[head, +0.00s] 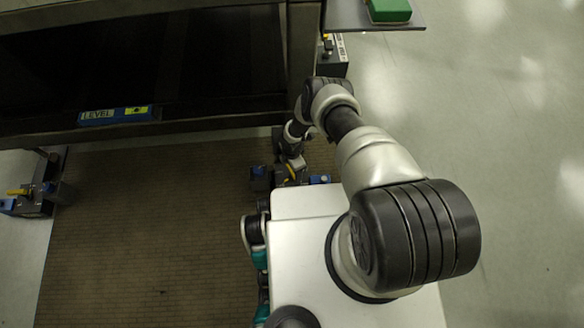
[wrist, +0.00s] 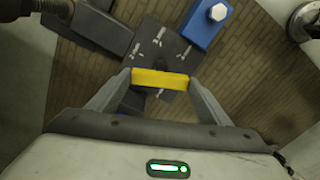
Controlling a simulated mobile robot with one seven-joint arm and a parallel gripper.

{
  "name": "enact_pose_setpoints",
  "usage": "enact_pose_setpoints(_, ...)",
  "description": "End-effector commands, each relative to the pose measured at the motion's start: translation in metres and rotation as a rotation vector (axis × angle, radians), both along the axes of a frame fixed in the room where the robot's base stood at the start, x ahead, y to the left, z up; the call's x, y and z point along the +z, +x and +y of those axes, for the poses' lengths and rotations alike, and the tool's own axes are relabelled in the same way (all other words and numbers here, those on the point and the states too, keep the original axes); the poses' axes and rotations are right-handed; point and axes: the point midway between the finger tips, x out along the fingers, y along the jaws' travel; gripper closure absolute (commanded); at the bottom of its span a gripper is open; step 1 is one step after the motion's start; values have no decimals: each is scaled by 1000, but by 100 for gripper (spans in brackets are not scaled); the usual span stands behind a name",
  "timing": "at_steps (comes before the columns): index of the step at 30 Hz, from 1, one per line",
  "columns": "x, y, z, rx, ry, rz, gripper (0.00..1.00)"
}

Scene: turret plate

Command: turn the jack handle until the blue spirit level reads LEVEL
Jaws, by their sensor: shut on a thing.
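The blue spirit level (head: 98,118) sits on the front edge of the dark plate at the left of the head view. It bears the word LEVEL and a yellow-green vial (head: 137,111); the bubble is too small to read. In the wrist view the yellow jack handle (wrist: 160,79) lies crosswise between my fingertips, and my gripper (wrist: 160,82) is shut on it. Beneath the handle is a dark grey jack top (wrist: 152,48) with white marks. In the head view my gripper (head: 292,174) is small and partly hidden low by the plate's right front corner.
A blue block with a white hex bolt (wrist: 205,22) stands beside the jack. Another jack with a yellow handle (head: 20,191) is at far left, and a labelled dark box (head: 333,58) at the back right. A green block (head: 388,10) lies on a grey shelf. The brown mat (head: 140,230) is mostly clear.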

Motion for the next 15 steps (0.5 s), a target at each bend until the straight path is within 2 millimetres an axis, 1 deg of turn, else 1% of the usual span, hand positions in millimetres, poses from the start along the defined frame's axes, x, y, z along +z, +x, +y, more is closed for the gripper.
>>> enact_pose_setpoints(6,0,0,0,96,0,0,50)
enact_pose_setpoints(15,0,0,0,146,0,0,50)
